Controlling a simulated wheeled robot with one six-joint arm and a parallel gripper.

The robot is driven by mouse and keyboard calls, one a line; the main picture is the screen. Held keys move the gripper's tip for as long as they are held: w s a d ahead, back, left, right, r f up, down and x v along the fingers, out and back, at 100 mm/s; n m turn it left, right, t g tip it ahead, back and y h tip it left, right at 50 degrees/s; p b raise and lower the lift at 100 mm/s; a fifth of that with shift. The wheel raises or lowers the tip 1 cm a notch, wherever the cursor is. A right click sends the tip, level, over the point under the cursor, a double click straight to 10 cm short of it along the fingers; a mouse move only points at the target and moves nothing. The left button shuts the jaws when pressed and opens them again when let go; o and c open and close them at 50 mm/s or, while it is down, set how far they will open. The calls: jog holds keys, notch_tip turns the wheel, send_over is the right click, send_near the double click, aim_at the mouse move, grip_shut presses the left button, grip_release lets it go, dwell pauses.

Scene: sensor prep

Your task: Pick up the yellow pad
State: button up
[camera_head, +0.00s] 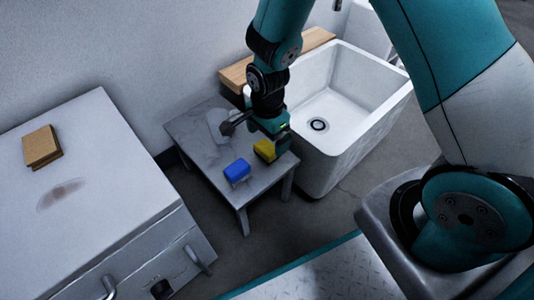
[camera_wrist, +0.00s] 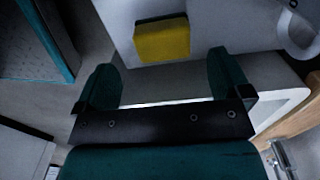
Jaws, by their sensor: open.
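The yellow pad (camera_head: 264,150) lies on a small grey table (camera_head: 187,133), near its right edge by the sink. In the wrist view the pad (camera_wrist: 162,42) appears beyond the fingertips, roughly centred between them sideways. My gripper (camera_head: 268,133) is over the table's right side, close to the pad, and partly hides it in the head view. In the wrist view my gripper (camera_wrist: 166,72) has its two teal fingers spread wide, with nothing between them.
A blue block (camera_head: 237,171) sits on the table, left of the pad. A pale object (camera_head: 217,122) is farther back. A white sink (camera_head: 345,95) stands close on the right. A white cabinet (camera_head: 95,170) on the left bears a brown block (camera_head: 41,147).

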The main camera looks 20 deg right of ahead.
aim_at(267, 147)
notch_tip(267, 147, down, 5)
jog(key=b, duration=0.3)
jog(key=shift+w+r+b, duration=0.1)
jog(key=shift+w+b, duration=0.05)
jog(key=shift+b, duration=0.25)
jog(key=shift+r, duration=0.1)
jog(key=shift+c, duration=0.3)
jog(key=c, duration=1)
notch_tip(267, 147, up, 20)
jog(key=p, duration=1.1)
jog(key=shift+p, duration=0.4)
